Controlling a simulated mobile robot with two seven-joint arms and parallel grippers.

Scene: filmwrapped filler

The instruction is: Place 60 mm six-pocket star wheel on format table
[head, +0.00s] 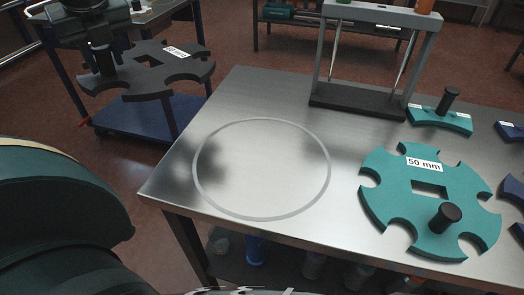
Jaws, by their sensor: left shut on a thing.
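A dark grey star wheel (186,70) with rounded pockets, a rectangular hole and a small white label that seems to read 60 is at the upper left. My left gripper (101,47) is shut on its upright black knob and holds the wheel roughly level in the air, left of the steel format table (240,92). A pale ring (200,190) is marked on the table's left part, and its inside is empty. My right gripper is not in view.
A teal star wheel labelled 50 mm (395,195) lies on the table at the right. A teal curved guide (440,119) and a grey frame on a black base (355,101) stand at the back. Dark blue parts (510,131) are at the right edge. A blue cart (150,115) stands left.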

